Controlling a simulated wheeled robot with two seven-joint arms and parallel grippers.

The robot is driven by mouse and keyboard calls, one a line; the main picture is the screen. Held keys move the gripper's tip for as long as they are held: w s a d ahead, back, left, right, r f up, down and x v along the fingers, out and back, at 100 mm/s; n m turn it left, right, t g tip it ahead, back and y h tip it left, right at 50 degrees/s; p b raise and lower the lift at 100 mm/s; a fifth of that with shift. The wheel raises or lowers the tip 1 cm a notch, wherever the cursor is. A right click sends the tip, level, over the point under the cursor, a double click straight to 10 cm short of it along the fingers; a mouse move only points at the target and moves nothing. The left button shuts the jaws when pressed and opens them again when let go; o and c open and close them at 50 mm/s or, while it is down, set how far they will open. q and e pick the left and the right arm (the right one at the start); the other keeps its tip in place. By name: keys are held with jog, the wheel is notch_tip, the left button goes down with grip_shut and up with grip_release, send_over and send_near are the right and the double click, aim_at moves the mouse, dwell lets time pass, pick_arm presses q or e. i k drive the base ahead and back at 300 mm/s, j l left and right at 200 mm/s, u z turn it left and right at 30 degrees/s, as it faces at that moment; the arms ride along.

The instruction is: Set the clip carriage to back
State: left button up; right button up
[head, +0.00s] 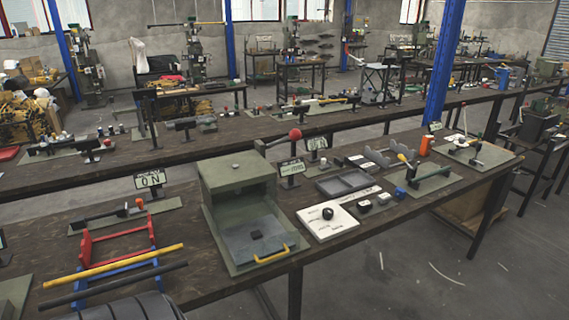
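No part is readably marked as the clip carriage, so I cannot tell which it is. A white plate (345,226) with small dark lettering lies on the near bench, with a round black knob (328,213) near its back left corner; the lettering is too small to read. Left of the green box, an orange knob (139,202) stands on a dark bar over a green base plate (118,217). A blue knob (400,192) and a black lever sit on another green plate (428,184) at the right. Neither gripper is in view.
A grey tray (347,182) lies behind the white plate. A blue post (445,60) rises behind.

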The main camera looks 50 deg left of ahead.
aim_at(325, 166)
jog(key=u, duration=1.35)
jog(key=i+l, duration=0.1)
jog(key=l, duration=0.25)
jog(key=i+l, duration=0.1)
jog(key=l, duration=0.25)
jog(key=i+l, duration=0.1)
jog(key=l, duration=0.25)
jog(key=i+l, duration=0.1)
jog(key=l, duration=0.25)
